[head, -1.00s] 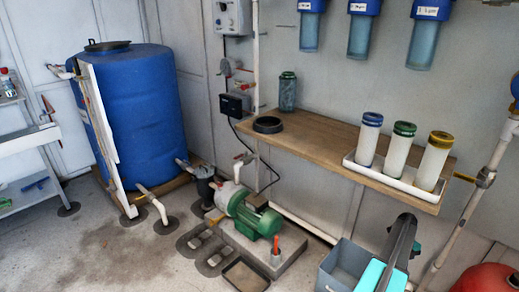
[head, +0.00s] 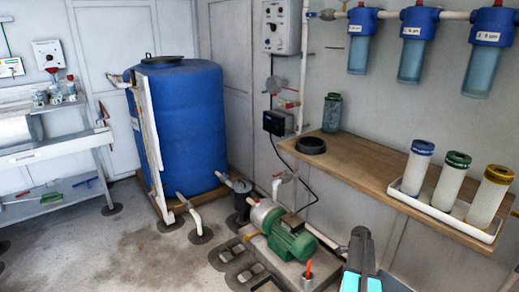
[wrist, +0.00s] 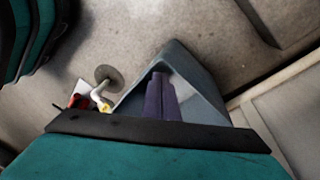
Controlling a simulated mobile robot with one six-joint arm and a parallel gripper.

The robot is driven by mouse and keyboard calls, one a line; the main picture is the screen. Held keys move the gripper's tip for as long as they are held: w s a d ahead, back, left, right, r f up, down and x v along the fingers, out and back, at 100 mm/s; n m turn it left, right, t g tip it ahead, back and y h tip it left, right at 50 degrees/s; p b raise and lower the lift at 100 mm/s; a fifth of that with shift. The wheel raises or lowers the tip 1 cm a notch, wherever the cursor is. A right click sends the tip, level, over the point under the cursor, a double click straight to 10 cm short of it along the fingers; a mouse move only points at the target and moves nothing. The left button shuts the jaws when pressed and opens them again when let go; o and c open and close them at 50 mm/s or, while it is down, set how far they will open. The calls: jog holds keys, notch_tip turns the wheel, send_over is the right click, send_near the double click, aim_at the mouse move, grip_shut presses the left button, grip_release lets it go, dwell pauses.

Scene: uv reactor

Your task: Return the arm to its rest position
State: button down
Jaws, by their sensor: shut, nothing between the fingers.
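My arm shows at the bottom right of the head view as a dark grey link beside a light teal part. My gripper's tip cannot be made out there. In the wrist view my gripper (wrist: 161,80) shows as two dark fingers side by side, closed together with nothing between them. They are seen against a grey bin-like container (wrist: 198,75) with a pointed corner. Whether they are inside or above it I cannot tell. My teal arm parts fill the bottom and the upper left of the wrist view.
A wooden shelf (head: 352,162) holds a white tray (head: 440,214) with three filter cartridges. A blue tank (head: 182,125) is further left. Blue filter housings (head: 416,45) hang above. Floor at lower left is open.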

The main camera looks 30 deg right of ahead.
jog(key=w+a+r+n, duration=0.1)
jog(key=w+a+n, duration=0.3)
jog(key=a, duration=0.4)
jog(key=w+a+r+n+t, duration=0.1)
jog(key=w+a+n, duration=0.35)
jog(key=a, duration=0.45)
jog(key=w+a+n, duration=0.3)
jog(key=a+n, duration=0.2)
jog(key=a, duration=0.3)
jog(key=s+a+r+n+t, duration=0.1)
jog(key=a+r+n+t, duration=0.15)
jog(key=a+n, duration=1.75)
jog(key=s+a+m+g+p, duration=0.3)
jog(key=s+p, duration=0.6)
jog(key=s, duration=0.3)
jog(key=s+a+r+m+g+p, duration=0.1)
jog(key=s+a+m+g+p, duration=0.2)
jog(key=s+p, duration=0.7)
jog(key=shift+s+a+r, duration=0.15)
jog(key=shift+s+a, duration=0.35)
jog(key=shift+s, duration=1.25)
jog(key=shift+m, duration=0.25)
